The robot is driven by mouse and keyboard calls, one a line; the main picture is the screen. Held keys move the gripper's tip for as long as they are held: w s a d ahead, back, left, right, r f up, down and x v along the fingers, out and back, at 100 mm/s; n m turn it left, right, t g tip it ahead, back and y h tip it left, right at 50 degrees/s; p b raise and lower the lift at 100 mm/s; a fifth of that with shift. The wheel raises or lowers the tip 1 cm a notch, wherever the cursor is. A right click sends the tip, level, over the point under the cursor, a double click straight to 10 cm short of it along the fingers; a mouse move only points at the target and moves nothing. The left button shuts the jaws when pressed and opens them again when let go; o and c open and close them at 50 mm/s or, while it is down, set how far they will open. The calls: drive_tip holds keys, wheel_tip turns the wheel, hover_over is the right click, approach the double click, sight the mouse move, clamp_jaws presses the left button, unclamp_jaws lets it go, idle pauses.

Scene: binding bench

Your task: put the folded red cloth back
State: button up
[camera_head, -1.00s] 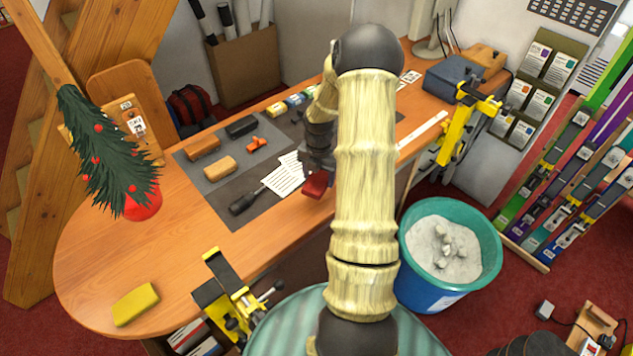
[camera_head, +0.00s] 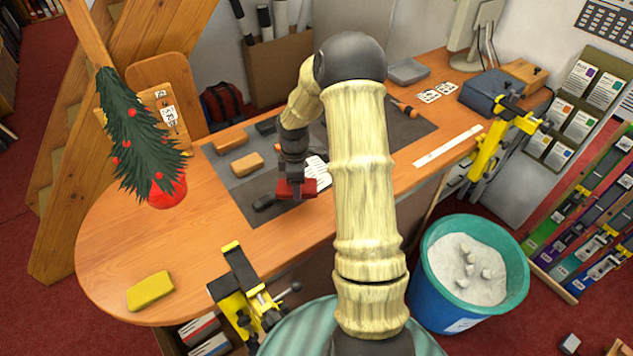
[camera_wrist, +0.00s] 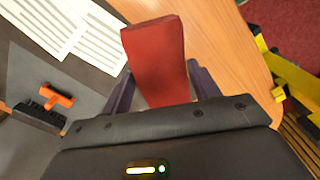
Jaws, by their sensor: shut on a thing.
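The folded red cloth (camera_head: 309,187) is held in my gripper (camera_head: 292,188), above the bench near the front edge of the grey mat. In the wrist view the cloth (camera_wrist: 158,58) stands out between the two dark fingers of my gripper (camera_wrist: 160,88), which are shut on it. The bench top shows beyond it. A yellow folded cloth (camera_head: 150,291) lies at the bench's front left corner. My arm hides part of the mat and the bench middle.
The grey mat (camera_head: 232,184) bears tan blocks, a dark-handled tool and printed sheets (camera_head: 318,172). Yellow clamps (camera_head: 245,290) grip the front edge. The wooden bench front left (camera_head: 200,250) is clear.

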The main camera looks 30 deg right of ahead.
drive_tip(key=w+a+m+b, duration=0.2)
drive_tip(key=a+m, duration=0.7)
drive_tip(key=a, duration=0.2)
drive_tip(key=shift+a, duration=0.2)
drive_tip(key=shift+d+f, duration=0.1)
drive_tip(key=shift+f, duration=0.15)
